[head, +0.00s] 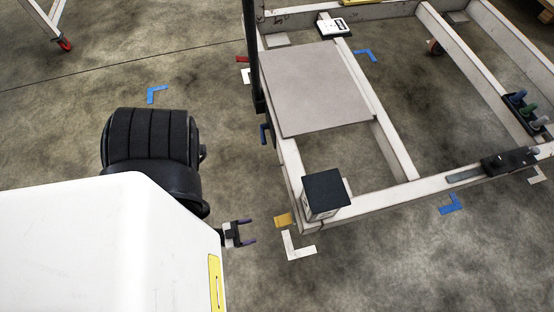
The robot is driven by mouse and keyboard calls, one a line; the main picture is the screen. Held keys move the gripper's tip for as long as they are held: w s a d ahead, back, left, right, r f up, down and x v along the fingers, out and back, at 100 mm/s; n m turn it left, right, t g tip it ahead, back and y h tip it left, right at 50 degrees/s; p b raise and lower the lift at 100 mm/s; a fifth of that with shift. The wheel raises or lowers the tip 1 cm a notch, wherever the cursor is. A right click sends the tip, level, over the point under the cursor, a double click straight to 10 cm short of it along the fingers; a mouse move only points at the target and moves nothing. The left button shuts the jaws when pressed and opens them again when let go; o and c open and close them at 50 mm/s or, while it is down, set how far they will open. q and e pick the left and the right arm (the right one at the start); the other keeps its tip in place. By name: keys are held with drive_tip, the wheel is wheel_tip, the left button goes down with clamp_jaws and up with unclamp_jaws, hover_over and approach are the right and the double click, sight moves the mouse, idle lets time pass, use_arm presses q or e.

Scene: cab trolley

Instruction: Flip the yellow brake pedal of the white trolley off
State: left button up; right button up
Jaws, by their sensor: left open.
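The white trolley (366,199) is a low open frame that fills the right and upper middle of the head view. The yellow brake pedal (284,220) sticks out at the trolley's near left corner, low down beside a dark-topped post. My left gripper (250,231) is open and empty. It is just left of the pedal and points right towards it, with a gap in the picture between its fingertips and the pedal. The pedal's exact tilt is too small to tell. My right gripper is not in view.
A dark-topped block (324,190) stands on the trolley's near corner. A grey plate (315,85) lies across the frame. A black upright (254,60) rises at its left side. White floor tape (298,250) lies below the pedal. The floor left of the trolley is mostly clear.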

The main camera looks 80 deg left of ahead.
sight(277, 222)
use_arm(q)
drive_tip(key=w, duration=0.3)
drive_tip(key=w+a, duration=0.1)
drive_tip(key=w, duration=0.7)
drive_tip(key=shift+a, duration=0.15)
drive_tip(key=shift+w+a, duration=0.2)
drive_tip(key=shift+a, duration=0.1)
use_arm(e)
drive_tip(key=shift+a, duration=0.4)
use_arm(q)
drive_tip(key=shift+d, duration=0.1)
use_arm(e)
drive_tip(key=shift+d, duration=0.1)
